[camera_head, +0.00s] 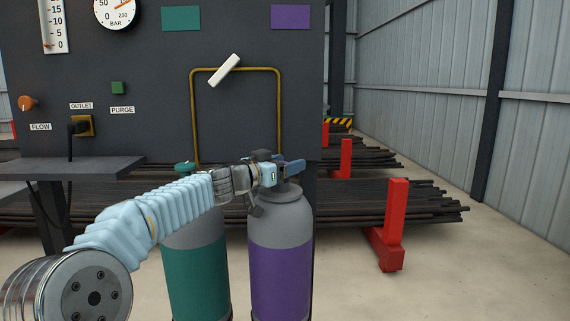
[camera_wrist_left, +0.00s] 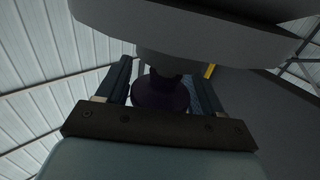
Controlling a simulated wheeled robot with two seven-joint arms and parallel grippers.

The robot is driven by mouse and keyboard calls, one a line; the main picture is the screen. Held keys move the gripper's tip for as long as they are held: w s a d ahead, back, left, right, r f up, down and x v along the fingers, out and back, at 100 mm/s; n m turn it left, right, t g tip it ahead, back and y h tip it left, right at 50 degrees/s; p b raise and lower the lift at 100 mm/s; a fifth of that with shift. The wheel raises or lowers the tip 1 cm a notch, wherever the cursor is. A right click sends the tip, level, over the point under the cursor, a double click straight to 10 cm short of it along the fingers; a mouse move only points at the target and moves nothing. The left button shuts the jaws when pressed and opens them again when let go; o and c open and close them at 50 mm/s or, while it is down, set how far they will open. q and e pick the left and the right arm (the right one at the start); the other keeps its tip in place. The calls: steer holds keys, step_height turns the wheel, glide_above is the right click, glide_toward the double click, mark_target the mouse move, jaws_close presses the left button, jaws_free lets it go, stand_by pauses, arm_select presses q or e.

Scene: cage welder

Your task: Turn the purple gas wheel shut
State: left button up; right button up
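The purple gas wheel (camera_wrist_left: 160,92) shows as a dark purple disc in the left wrist view, between the two fingers of my left gripper (camera_wrist_left: 161,88). It spans nearly the whole gap, but shadow hides whether the fingers touch it. In the head view my left gripper (camera_head: 291,167) reaches in from the left, at the top of the grey cylinder with a purple band (camera_head: 280,280), and hides the wheel there. The cylinder's pale grey shoulder (camera_wrist_left: 190,20) fills the top of the wrist view. My right gripper is not in view.
A cylinder with a teal band (camera_head: 197,275) and teal wheel (camera_head: 185,167) stands close left, beneath my arm. Behind is a dark panel (camera_head: 150,55) with a brass pipe loop (camera_head: 193,110) and white lever (camera_head: 224,70). A red post (camera_head: 394,215) and bar stacks (camera_head: 430,208) are right.

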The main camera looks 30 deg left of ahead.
arm_select(q)
steer(key=c, duration=0.7)
steer(key=shift+f+m+g+h+b, duration=0.15)
steer(key=shift+m+g+h+b, duration=0.25)
steer(key=shift+m+h+b, duration=0.6)
steer(key=shift+d+m+g+h, duration=0.15)
steer(key=shift+m+g+h, duration=0.3)
steer(key=shift+h, duration=0.75)
steer(key=shift+s+d+m+g+h, duration=0.1)
steer(key=shift+m+g+h, duration=0.5)
steer(key=shift+h, duration=0.3)
steer(key=shift+s+d+r+m+g+h+p, duration=0.1)
steer(key=shift+s+r+m+g+h+p, duration=0.1)
steer(key=shift+m+g+h+p, duration=0.55)
steer(key=shift+m+h, duration=0.3)
steer(key=shift+h, duration=0.05)
